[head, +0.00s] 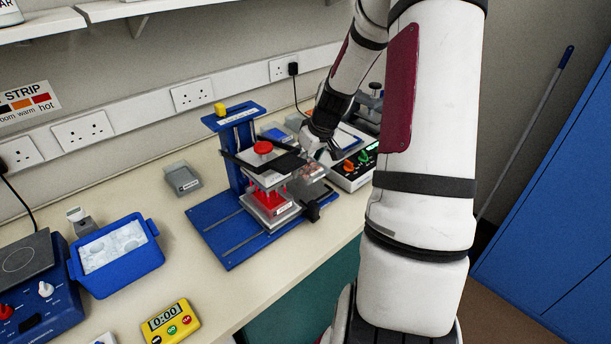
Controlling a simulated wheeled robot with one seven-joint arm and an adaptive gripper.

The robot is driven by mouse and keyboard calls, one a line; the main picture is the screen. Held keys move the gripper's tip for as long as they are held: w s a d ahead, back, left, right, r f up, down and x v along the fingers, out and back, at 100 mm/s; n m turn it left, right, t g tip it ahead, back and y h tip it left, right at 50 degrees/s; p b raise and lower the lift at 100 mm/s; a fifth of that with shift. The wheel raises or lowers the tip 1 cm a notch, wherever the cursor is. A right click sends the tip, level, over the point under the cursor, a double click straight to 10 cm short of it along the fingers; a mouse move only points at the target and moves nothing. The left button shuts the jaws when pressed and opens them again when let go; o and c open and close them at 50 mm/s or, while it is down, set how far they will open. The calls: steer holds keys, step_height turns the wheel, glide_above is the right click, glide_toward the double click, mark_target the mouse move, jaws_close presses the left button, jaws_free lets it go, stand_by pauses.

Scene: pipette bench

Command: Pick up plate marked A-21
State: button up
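Plate-like pieces show on the bench in the head view, but their labels are too small to read, so I cannot tell which is marked A-21. A pale plate-like piece with reddish spots (313,170) is at the right of a blue stand (222,236). Silver plates (271,212) with a red block between them sit on the stand. A grey labelled block (183,179) lies on the bench left of the stand. My gripper (308,158) is over the stand's right side, close to the spotted piece. Its fingers are small and partly hidden; I cannot tell whether they hold anything.
A blue tub of ice (157,229) and a yellow timer (172,323) are at the left front. A control box with coloured knobs (352,171) stands right of the stand, partly behind my arm. Bench (212,292) between timer and stand is clear.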

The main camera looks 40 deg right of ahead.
mark_target(306, 169)
step_height(306, 169, up, 21)
steer(key=shift+r+b, duration=0.15)
steer(key=shift+b, duration=0.2)
steer(key=shift+r, duration=0.1)
stand_by(0.3)
step_height(306, 169, up, 3)
steer(key=shift+f+p, duration=0.1)
steer(key=shift+p, duration=1.05)
